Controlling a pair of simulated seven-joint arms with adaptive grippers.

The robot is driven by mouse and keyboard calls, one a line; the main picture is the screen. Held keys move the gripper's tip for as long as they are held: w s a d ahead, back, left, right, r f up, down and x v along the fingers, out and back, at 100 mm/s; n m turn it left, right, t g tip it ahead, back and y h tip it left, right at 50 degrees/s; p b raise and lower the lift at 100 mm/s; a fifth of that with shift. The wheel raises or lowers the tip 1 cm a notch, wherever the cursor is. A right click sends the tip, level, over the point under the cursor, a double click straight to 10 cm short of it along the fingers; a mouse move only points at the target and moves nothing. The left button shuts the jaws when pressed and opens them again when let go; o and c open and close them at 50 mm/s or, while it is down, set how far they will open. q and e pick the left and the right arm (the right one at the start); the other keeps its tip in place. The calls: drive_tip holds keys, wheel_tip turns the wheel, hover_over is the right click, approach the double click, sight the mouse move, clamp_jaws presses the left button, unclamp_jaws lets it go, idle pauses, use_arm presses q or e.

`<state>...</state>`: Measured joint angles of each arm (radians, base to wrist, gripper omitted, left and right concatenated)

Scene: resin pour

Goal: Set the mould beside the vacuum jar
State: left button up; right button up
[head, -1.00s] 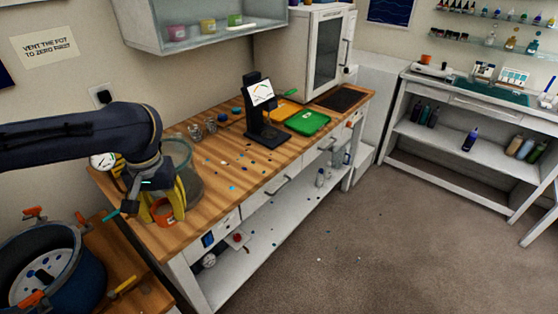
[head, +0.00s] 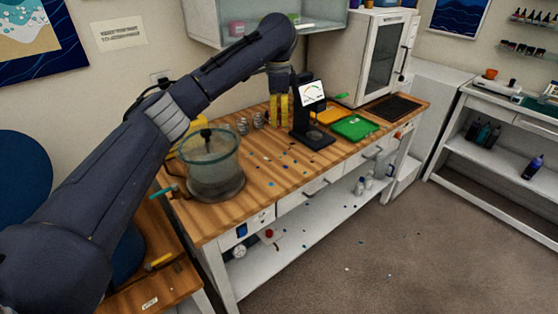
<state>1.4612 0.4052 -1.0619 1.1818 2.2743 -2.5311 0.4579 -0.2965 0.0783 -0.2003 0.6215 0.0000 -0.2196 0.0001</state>
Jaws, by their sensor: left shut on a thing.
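The vacuum jar (head: 214,172), a clear round vessel with a green rim and dark base, stands at the near left of the wooden bench. My left gripper (head: 280,124) points down over the back of the bench, right of the jar and left of the black stand. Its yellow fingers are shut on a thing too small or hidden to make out. I cannot identify the mould for certain. My right gripper is not in view.
Small jars (head: 257,121) stand at the back. Coloured specks dot the otherwise clear wood right of the vacuum jar. A white cabinet (head: 366,55) stands at the back right.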

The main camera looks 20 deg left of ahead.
sight(276, 174)
use_arm(q)
drive_tip(key=shift+w+a+f+m, duration=0.35)
drive_tip(key=shift+w+f+m, duration=0.3)
drive_tip(key=shift+m, duration=0.45)
drive_tip(key=shift+w+a+f+m, duration=0.3)
drive_tip(key=shift+w+m, duration=0.05)
drive_tip(key=shift+m, duration=0.25)
drive_tip(key=shift+f, duration=0.25)
drive_tip(key=shift+m, duration=0.3)
wheel_tip(276, 174, down, 12)
drive_tip(key=shift+r, duration=0.15)
drive_tip(key=shift+a+f, duration=0.1)
drive_tip(key=shift+f, duration=1.35)
drive_tip(key=shift+w+f, duration=0.1)
drive_tip(key=shift+f, duration=2.5)
drive_tip(key=shift+f, duration=0.2)
